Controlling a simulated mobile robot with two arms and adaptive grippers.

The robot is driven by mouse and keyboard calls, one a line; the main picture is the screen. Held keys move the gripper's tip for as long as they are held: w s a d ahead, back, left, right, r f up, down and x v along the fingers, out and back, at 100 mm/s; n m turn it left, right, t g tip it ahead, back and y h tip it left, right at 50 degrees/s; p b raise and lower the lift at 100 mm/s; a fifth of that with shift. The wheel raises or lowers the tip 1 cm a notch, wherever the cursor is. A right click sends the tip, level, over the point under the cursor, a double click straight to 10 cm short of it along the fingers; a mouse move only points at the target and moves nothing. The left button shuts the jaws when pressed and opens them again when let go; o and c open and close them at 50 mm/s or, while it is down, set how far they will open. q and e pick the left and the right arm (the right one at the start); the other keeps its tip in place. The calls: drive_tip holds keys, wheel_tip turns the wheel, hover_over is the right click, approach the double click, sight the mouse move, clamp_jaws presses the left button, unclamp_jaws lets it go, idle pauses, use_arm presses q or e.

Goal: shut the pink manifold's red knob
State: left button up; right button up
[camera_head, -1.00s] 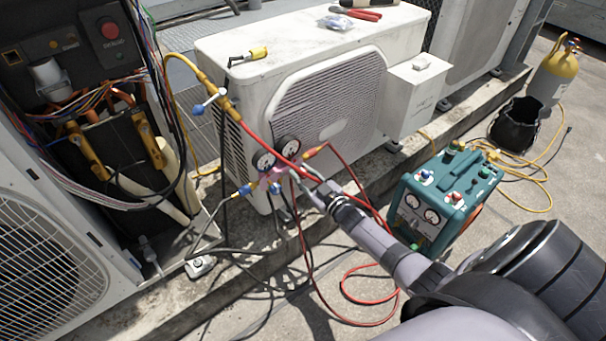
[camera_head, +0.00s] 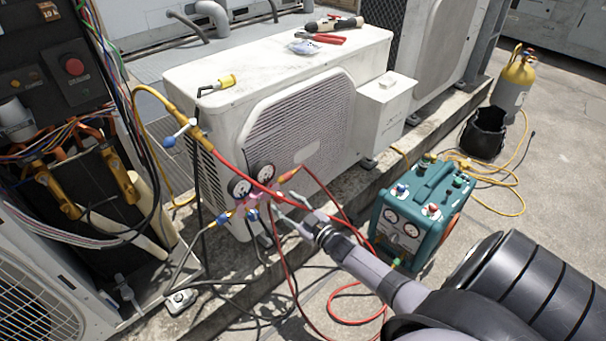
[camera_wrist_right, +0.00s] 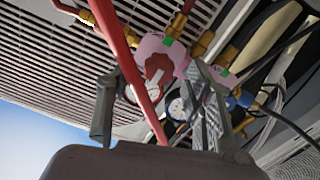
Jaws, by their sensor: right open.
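The pink manifold (camera_head: 266,199) hangs in front of the white condenser unit, with two round gauges (camera_head: 251,180) above it. In the right wrist view the pink body (camera_wrist_right: 172,52) is close ahead, and its red knob (camera_wrist_right: 158,67) shows between the finger tips, partly behind a red hose. My right gripper (camera_head: 285,212) is open just right of the manifold, with its fingers pointing at it; it also shows in the right wrist view (camera_wrist_right: 152,90). I cannot tell whether a finger touches the knob. My left gripper is not in view.
A red hose (camera_head: 230,158) runs across the manifold's front, and several hoses hang below. The white condenser (camera_head: 280,70) stands close behind. A teal recovery machine (camera_head: 425,205) stands to the right. An open electrical panel (camera_head: 75,190) is at the left.

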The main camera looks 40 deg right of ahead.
drive_tip(key=s, duration=0.8)
drive_tip(key=shift+s+d, duration=0.3)
drive_tip(key=shift+d, duration=0.05)
